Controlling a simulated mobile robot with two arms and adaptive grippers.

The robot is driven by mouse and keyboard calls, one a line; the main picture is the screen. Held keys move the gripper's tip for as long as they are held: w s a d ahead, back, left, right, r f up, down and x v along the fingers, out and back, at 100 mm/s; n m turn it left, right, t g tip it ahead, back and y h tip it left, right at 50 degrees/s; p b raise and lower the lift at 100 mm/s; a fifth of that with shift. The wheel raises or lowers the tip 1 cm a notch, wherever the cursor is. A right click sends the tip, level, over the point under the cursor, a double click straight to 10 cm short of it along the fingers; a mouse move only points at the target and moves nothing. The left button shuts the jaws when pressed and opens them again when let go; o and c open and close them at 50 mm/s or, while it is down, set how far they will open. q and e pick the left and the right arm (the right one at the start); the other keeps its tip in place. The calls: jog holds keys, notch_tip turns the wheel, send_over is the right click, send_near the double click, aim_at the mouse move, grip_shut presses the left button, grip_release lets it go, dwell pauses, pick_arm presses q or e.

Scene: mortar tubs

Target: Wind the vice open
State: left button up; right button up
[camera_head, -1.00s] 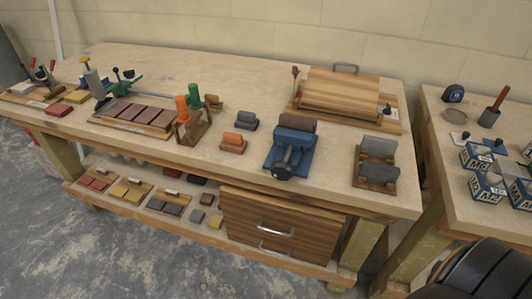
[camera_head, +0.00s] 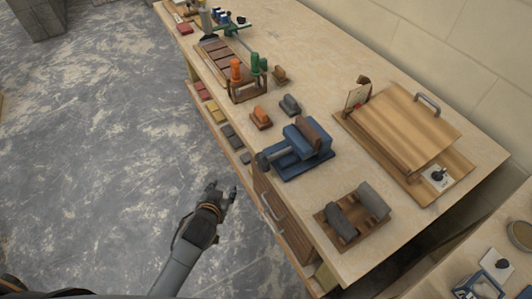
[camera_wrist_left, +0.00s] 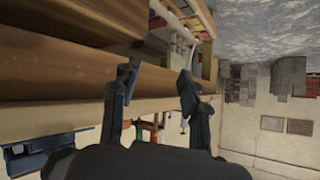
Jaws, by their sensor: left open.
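The blue vice (camera_head: 301,150) stands near the front edge of the workbench, with a brownish block at its jaws. Its dark round handle end (camera_head: 264,160) points toward the front edge. I cannot tell how wide its jaws are. My left gripper (camera_head: 222,191) is open and empty, in front of the bench and apart from the vice. In the left wrist view, the spread fingers of my left gripper (camera_wrist_left: 158,82) have nothing between them. A blue part at the left edge there (camera_wrist_left: 35,155) looks like the vice. My right gripper is not in view.
The workbench (camera_head: 300,55) has a wooden lidded box (camera_head: 405,115) behind the vice and a holder with grey blocks (camera_head: 352,215) to its right. An orange block (camera_head: 260,117) and a grey block (camera_head: 290,104) lie left of it. Drawers (camera_head: 283,225) are below; open floor (camera_head: 110,130) lies left.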

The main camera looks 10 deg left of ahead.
pick_arm(q)
jog(key=w+d+r+m+t+h, duration=0.1)
jog(key=w+d+r+t+h, duration=0.15)
jog(key=w+r, duration=0.4)
jog(key=w+d+r+m+t+h, duration=0.1)
jog(key=w+d+r+m+t, duration=0.2)
jog(key=r, duration=0.7)
jog(key=d+r+m+h+p, duration=0.2)
jog(key=d+r+m+h, duration=0.4)
jog(key=d+r+h, duration=0.65)
jog(key=s+d+r+m+g+h, duration=0.4)
jog(key=s+d+r+m+g, duration=0.3)
jog(key=s+d+m+g, duration=0.65)
jog(key=m+g+y+p, duration=0.2)
jog(key=m+g+y, duration=0.1)
jog(key=y, duration=1.7)
send_over(263, 156)
notch_tip(263, 156, down, 10)
notch_tip(263, 156, down, 12)
jog(key=p, duration=0.3)
jog(key=shift+s, duration=0.1)
jog(key=shift+f, duration=0.75)
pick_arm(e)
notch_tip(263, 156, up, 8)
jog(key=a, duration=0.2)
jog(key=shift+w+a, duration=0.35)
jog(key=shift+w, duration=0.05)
